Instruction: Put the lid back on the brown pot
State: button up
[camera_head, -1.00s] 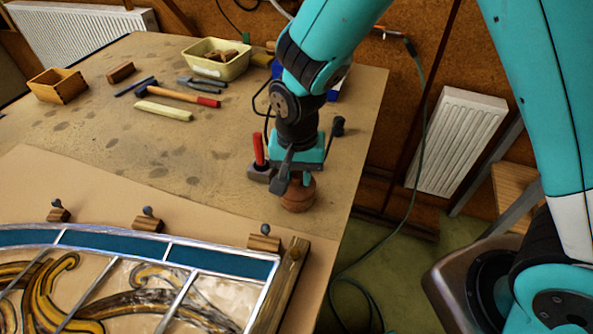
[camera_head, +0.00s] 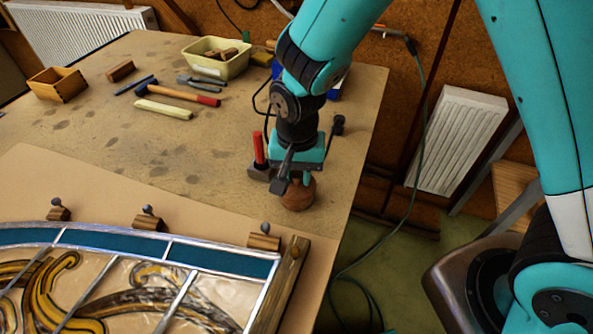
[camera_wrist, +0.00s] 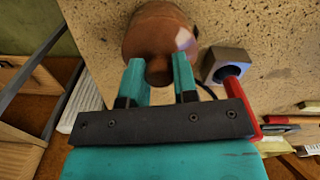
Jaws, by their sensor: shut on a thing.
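The brown pot (camera_head: 298,198) stands near the right edge of the workbench, directly under my gripper (camera_head: 295,180). In the wrist view the brown lid (camera_wrist: 158,50) shows with its round knob (camera_wrist: 158,73) between the two teal fingers of my gripper (camera_wrist: 159,66). The fingers are shut on the knob. The lid lies in line with the pot. My gripper hides part of the pot's top in the head view, so I cannot tell whether the lid rests fully on the rim.
A dark holder (camera_head: 261,172) with a red-handled tool stands just left of the pot. The leaded panel (camera_head: 150,285) with wooden blocks lies in front. A hammer (camera_head: 180,95), a wooden box (camera_head: 57,84) and a cream tub (camera_head: 215,60) are farther back. The bench's middle is clear.

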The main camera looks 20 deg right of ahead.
dwell(0.4)
jog(key=o, duration=1.5)
jog(key=shift+r+p, duration=3.1)
jog(key=shift+r, duration=0.4)
grip_shut()
